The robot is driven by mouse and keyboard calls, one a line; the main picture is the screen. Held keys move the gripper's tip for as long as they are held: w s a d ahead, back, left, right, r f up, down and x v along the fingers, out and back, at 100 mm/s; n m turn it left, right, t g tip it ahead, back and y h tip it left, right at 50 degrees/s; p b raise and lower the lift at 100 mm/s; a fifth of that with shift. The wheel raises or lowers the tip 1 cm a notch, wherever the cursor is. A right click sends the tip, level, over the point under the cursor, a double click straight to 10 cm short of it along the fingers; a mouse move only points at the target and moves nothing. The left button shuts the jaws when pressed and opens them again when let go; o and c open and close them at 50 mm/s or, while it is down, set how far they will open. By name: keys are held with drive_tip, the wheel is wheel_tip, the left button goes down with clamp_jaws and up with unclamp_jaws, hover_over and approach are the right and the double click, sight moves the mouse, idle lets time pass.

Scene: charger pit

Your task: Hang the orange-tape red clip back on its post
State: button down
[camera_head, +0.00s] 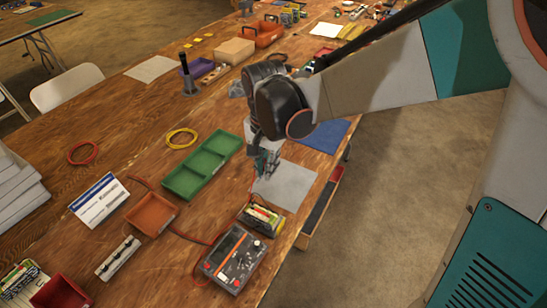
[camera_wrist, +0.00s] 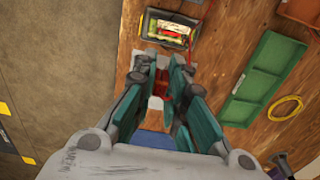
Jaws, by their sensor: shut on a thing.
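My gripper (camera_head: 265,168) hangs over the grey mat, low above the table. In the wrist view, my gripper (camera_wrist: 163,72) has its teal fingers closed around a small red piece (camera_wrist: 163,88), which looks like the red clip. The fingers hide most of it, and I cannot make out any orange tape. A thin red lead runs beside the fingers toward the battery tray. I cannot tell which post belongs to the clip. A pale strip with several dark pegs (camera_head: 118,257) lies at the front left, and a dark upright post (camera_head: 187,76) stands farther back.
The battery tray (camera_head: 262,217) and charger (camera_head: 234,258) sit near the table's right edge. A green divided tray (camera_head: 202,166), orange tray (camera_head: 152,213), white label card (camera_head: 98,199) and yellow cable loop (camera_head: 181,138) lie left of my gripper. The grey mat (camera_head: 284,186) is clear.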

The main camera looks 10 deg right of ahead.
drive_tip(key=shift+s+r, duration=0.1)
drive_tip(key=shift+r, duration=0.2)
drive_tip(key=shift+r+p, duration=0.25)
drive_tip(key=shift+p, duration=0.95)
drive_tip(key=p, duration=0.2)
drive_tip(key=shift+p, duration=0.4)
drive_tip(key=shift+f+p, duration=0.15)
drive_tip(key=shift+p, duration=0.85)
